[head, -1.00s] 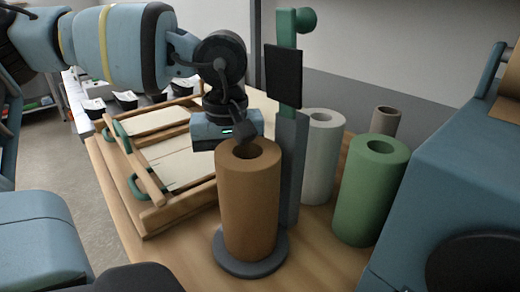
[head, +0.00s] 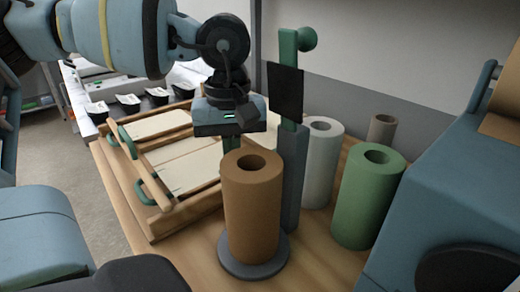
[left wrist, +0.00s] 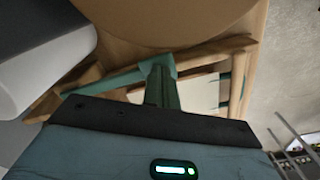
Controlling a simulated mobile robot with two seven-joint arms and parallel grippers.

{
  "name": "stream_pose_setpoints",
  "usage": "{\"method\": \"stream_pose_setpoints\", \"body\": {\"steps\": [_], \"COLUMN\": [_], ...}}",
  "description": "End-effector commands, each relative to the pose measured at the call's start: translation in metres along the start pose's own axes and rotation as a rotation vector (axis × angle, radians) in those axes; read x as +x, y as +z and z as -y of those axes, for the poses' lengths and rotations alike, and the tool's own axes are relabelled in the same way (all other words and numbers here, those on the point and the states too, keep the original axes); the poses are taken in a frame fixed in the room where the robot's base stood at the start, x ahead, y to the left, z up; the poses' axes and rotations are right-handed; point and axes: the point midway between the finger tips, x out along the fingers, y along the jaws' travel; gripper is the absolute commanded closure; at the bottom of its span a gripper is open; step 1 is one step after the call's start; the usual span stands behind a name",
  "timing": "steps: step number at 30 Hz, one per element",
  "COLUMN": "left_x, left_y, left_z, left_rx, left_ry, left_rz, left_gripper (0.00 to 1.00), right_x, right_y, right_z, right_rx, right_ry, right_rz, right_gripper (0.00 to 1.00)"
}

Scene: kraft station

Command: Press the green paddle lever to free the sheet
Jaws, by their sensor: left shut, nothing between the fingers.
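A green lever piece (head: 289,60) with a round knob stands at the top of a grey-blue post, with a flat dark panel (head: 285,93) on it. An upright brown roll (head: 252,215) stands on a round grey base (head: 228,264) in front of the post. My left gripper (head: 231,144) is left of the post and points down behind the roll's top. Its green fingers are shut and empty, partly hidden by the roll. In the left wrist view the closed fingers (left wrist: 161,83) show above wooden frame bars, with the brown roll (left wrist: 165,18) close by. My right gripper is out of view.
A white roll (head: 321,160), a green roll (head: 366,196) and a small grey-brown roll (head: 382,128) stand right of the post. A wooden frame (head: 172,218) with green handles and pale sheets lies left. Several black trays stand behind.

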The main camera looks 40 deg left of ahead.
Motion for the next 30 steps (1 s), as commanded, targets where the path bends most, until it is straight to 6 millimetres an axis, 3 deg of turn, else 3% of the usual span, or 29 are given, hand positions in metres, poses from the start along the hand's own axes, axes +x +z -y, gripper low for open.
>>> {"method": "stream_pose_setpoints", "body": {"steps": [30], "left_x": [-0.066], "left_y": [0.0], "left_z": [0.0], "left_rx": [0.0], "left_ry": [0.0], "left_rz": [0.0], "left_gripper": [1.0], "right_x": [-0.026], "right_y": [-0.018], "right_z": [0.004], "right_rx": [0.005], "right_ry": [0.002], "right_rz": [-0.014], "right_gripper": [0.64]}}
